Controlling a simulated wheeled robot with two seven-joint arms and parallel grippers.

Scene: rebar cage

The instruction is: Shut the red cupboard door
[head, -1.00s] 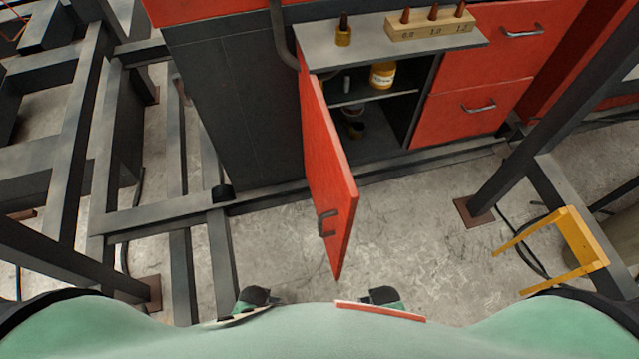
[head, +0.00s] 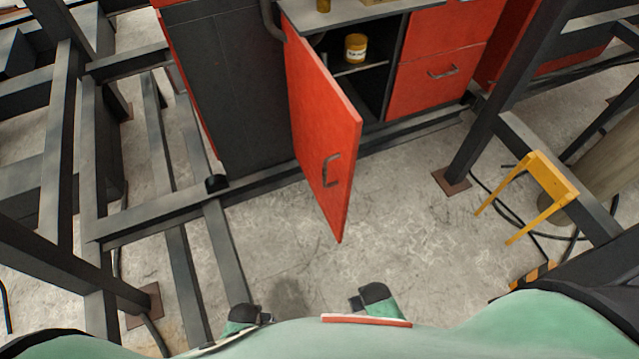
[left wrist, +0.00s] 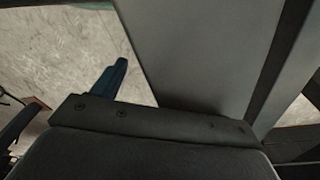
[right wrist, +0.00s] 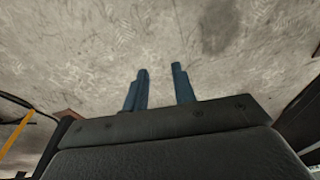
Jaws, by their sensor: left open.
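The red cupboard door (head: 318,125) stands open in the head view, hinged at its left edge and swung out toward me. Its dark handle (head: 331,170) is on the outer face near the free edge. Behind it, the cupboard shows a dark interior (head: 374,88). Neither gripper shows in the head view. In the left wrist view my left gripper (left wrist: 118,78) is open; one finger shows, and the other is hidden by a grey panel that I cannot identify. In the right wrist view my right gripper (right wrist: 160,70) has its fingers apart, empty, above bare floor.
A yellow pot (head: 356,47) stands on a shelf inside the cupboard. Red drawers (head: 440,72) are to its right. The concrete floor (head: 270,250) before the door is mostly clear.

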